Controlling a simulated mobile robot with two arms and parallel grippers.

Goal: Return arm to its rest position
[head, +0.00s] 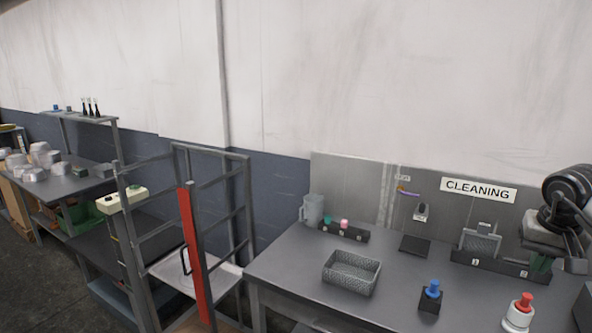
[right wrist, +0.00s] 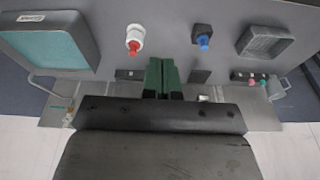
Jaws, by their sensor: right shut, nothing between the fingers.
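My right gripper (head: 542,262) is at the right edge of the head view, above the back of the cleaning bench (head: 300,262). Its green fingers (right wrist: 161,78) are together in the right wrist view, with nothing between them. A grey speckled rectangular pan (head: 351,272) sits on the bench, well to the left of the gripper. It also shows at the upper right of the right wrist view (right wrist: 268,42). My left gripper is not in view.
A blue-topped dispenser (head: 432,294) and a red-topped white bottle (head: 520,312) stand near the bench front. A clear jug (head: 313,210), a black pad (head: 414,245) and a numbered holder (head: 490,262) are along the back. A rack (head: 212,205) stands left.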

